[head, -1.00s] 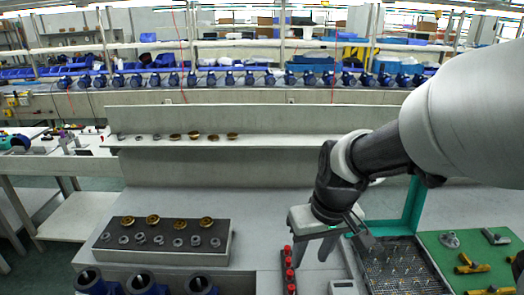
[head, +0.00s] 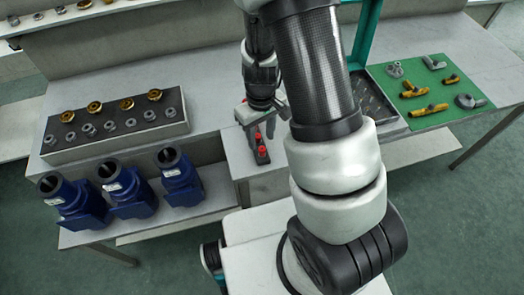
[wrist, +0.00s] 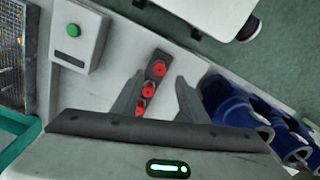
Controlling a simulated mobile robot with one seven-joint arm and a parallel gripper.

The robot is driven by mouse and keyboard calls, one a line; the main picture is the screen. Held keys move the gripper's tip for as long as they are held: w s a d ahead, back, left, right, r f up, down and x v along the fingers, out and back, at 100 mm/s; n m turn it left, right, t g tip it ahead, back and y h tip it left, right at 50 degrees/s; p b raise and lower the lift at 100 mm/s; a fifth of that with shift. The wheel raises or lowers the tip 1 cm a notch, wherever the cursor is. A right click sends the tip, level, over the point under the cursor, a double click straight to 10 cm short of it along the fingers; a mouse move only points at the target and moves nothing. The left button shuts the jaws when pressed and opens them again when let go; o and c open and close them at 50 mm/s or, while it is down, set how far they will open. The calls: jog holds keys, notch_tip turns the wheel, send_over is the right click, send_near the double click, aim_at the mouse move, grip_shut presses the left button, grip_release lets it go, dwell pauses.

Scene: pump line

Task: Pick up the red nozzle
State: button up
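Several small red nozzles stand in a row on a narrow dark strip; two show in the head view, the nearer one a red nozzle (head: 262,151). In the wrist view three show: a far nozzle (wrist: 159,69), a middle nozzle (wrist: 148,90) and a near nozzle (wrist: 140,111). The dark strip (wrist: 159,55) lies on the light bench top. My gripper (head: 261,138) is open and empty above the strip. In the wrist view its fingers (wrist: 158,84) lie on either side of the row, with the nozzles between them in the picture. Height above them is unclear.
Blue pump housings (head: 127,192) stand left of the strip. A grey block (head: 110,128) with brass and steel rings lies behind them. A box with a green button (wrist: 75,40) and a mesh tray (wrist: 12,60) are beside the strip. A green mat (head: 440,105) holds fittings.

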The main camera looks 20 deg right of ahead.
aim_at(262, 148)
jog(key=shift+d+f, duration=0.1)
jog(key=shift+f, duration=3.1)
jog(key=shift+c, duration=0.2)
grip_shut()
